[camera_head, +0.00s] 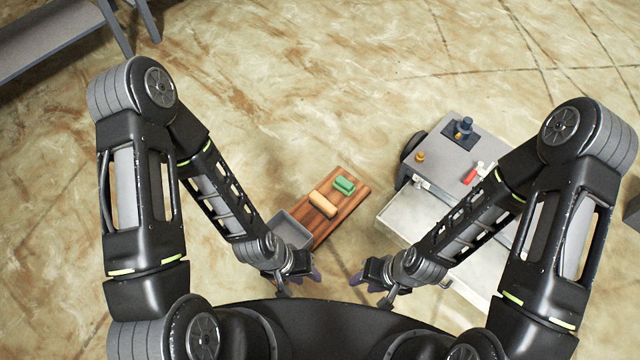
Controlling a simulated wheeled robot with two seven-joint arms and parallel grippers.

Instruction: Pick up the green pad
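The green pad (344,185) is a small block lying near the far end of a brown wooden board (352,202). An orange-tan block (322,204) lies beside it on the same board, nearer to me. My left gripper (300,280) is low in the view, below the board's near end and apart from the pad. My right gripper (372,282) is to the right of it, also apart from the pad. Both grippers are small and partly hidden by my arms, so whether their fingers are open is unclear.
A grey tray (290,232) sits at the board's near left end, partly behind my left arm. A grey cabinet (440,160) with an open pale drawer (405,215) stands at right, bearing small items. A grey bench (50,45) is at upper left. Floor beyond the board is clear.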

